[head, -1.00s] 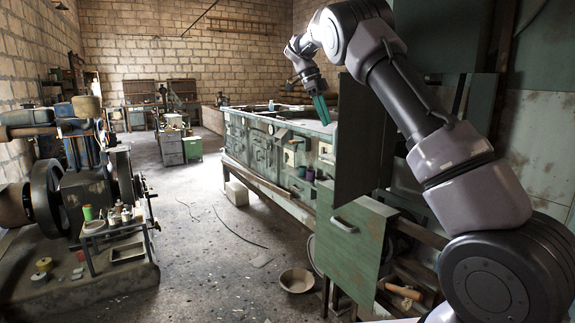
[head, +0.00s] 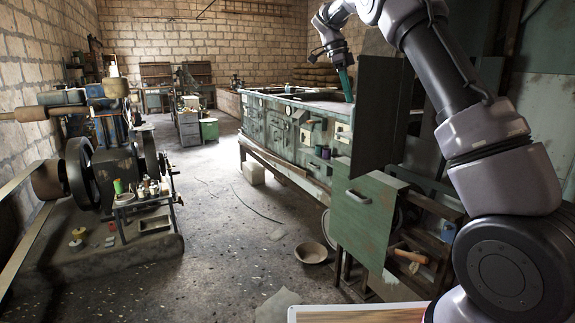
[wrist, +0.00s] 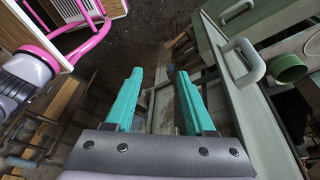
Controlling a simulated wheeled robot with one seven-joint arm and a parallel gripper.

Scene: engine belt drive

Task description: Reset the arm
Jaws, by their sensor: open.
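My gripper (head: 346,84) is at the end of my raised arm in the head view, near the far end of the open dark cabinet door (head: 375,115) and above the long green workbench (head: 285,100). In the wrist view its two teal fingers (wrist: 158,76) stand apart with nothing between them. The engine with its flywheels and belt (head: 110,160) stands on the left in the head view, well away from my gripper.
A green drawer front (head: 365,213) juts out below the door. A bowl (head: 311,252) lies on the floor. In the wrist view, a handle (wrist: 243,60) and a green cup (wrist: 288,67) are right of the fingers; a pink frame (wrist: 75,48) is left.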

